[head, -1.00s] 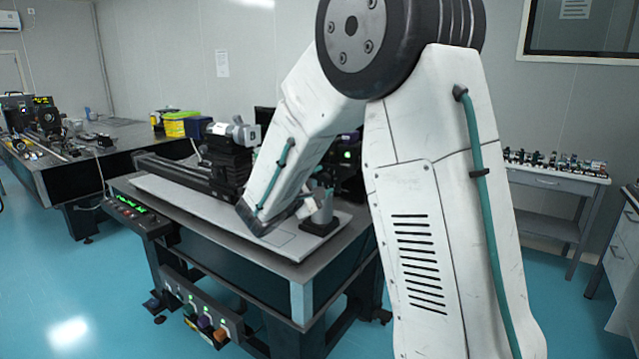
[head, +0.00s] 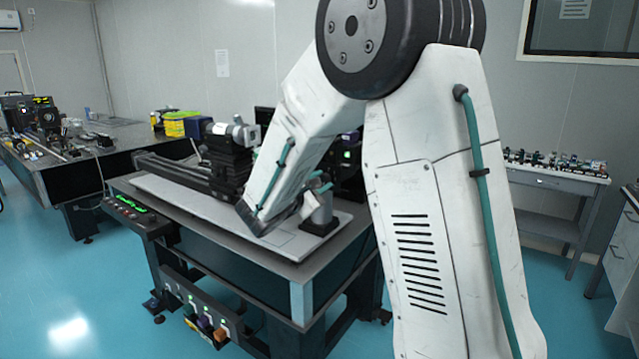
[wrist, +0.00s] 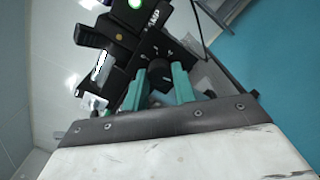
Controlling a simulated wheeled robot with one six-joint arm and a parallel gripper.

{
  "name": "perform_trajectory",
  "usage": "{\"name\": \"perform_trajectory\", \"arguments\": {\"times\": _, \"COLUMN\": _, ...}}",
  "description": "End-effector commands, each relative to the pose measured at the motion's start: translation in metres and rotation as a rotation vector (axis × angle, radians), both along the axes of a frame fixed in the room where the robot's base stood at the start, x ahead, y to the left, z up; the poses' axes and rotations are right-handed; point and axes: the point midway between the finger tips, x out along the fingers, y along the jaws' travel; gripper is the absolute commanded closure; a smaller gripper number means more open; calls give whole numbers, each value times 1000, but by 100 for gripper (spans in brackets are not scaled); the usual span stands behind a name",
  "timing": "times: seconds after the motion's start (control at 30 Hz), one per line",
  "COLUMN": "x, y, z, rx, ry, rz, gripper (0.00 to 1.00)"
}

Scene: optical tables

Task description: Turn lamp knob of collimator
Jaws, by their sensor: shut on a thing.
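A black lamp box (wrist: 146,40) with lettering ending in "AMP" and a lit green light (wrist: 135,3) fills the upper middle of the wrist view. The round dark lamp knob (wrist: 160,68) sits on its face, below tick marks. My gripper (wrist: 161,80) has its two teal fingers on either side of the knob, shut on it. The fingers hide part of the knob. In the head view, a black box with a green light (head: 346,156) shows behind my arm; my arm hides the knob and fingertips there.
A black rail stage (head: 180,172) with a white-grey cylinder (head: 235,131) on a black mount stands left of my arm on the optical table (head: 265,258). A grey post (head: 322,212) stands close to my wrist. Blue floor (head: 70,290) is open at the left.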

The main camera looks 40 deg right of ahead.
Motion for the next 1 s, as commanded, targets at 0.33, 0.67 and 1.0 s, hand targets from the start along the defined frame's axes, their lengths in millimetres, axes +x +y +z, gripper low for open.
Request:
{"name": "perform_trajectory", "arguments": {"times": 0.33, "x": 0, "y": 0, "z": 0, "rx": -100, "ry": 272, "rz": -1, "gripper": 96}}
{"name": "perform_trajectory", "arguments": {"times": 0.67, "x": 0, "y": 0, "z": 0, "rx": -164, "ry": 449, "rz": -1, "gripper": 96}}
{"name": "perform_trajectory", "arguments": {"times": 1.0, "x": 0, "y": 0, "z": 0, "rx": -185, "ry": 508, "rz": -1, "gripper": 96}}
